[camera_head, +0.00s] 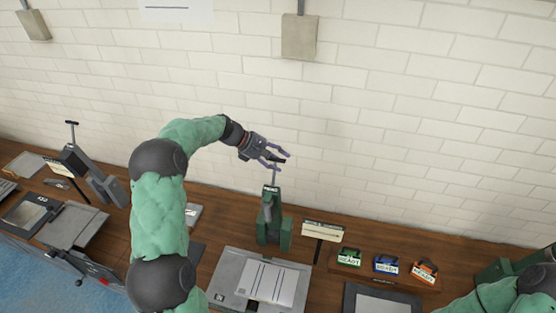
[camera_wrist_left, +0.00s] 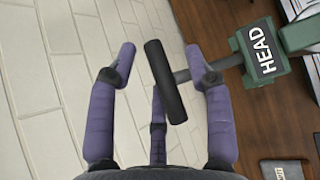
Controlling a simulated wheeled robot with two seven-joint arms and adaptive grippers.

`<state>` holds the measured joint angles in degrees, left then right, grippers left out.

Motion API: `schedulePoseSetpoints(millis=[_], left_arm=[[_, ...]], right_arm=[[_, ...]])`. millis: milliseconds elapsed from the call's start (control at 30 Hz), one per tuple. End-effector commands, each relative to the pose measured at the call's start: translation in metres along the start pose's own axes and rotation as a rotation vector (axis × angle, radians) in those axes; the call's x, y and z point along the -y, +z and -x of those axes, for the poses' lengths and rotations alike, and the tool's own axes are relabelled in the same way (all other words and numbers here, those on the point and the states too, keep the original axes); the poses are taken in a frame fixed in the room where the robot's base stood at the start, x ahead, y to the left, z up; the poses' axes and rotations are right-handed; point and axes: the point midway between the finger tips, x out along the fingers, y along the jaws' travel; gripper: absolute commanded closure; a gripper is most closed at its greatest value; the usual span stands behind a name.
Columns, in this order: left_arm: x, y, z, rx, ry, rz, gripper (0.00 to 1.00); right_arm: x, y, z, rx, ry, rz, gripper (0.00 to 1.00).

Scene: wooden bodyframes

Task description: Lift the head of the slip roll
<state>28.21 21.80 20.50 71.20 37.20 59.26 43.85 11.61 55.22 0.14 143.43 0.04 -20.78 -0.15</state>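A green upright machine part (camera_head: 270,222) stands on the bench behind a grey plate, with a post and a black crossbar handle at its top. In the left wrist view its green block (camera_wrist_left: 263,52) bears a "HEAD" label. The black handle (camera_wrist_left: 165,80) lies between the purple fingers of my left gripper (camera_wrist_left: 160,53), with a visible gap to the left finger. My left gripper also shows in the head view (camera_head: 283,158), at the top of the post, open. My right gripper is out of view; only part of my right arm shows at lower right.
A grey plate with a white sheet (camera_head: 228,280) lies in front of the green part. Green, blue and orange "READY" tags (camera_head: 386,265) stand to the right. A grey machine with a T-handle (camera_head: 92,178) stands at left. The white brick wall (camera_head: 370,110) is close behind.

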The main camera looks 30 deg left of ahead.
Motion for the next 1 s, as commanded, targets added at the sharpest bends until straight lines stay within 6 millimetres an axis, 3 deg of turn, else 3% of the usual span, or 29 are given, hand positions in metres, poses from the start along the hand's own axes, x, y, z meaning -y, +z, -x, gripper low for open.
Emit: schedulePoseSetpoints(millis=[500,700,1000], left_arm=[[-0.001,0.0,0.094,-0.009,0.009,-0.003,0.53],[0.0,0.001,0.113,-0.006,0.004,-0.002,0.53],[0.001,0.002,0.117,-0.004,0.003,-0.002,0.53]], right_arm=[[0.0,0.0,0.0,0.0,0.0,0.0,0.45],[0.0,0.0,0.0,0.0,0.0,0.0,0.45],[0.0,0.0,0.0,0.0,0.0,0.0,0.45]])
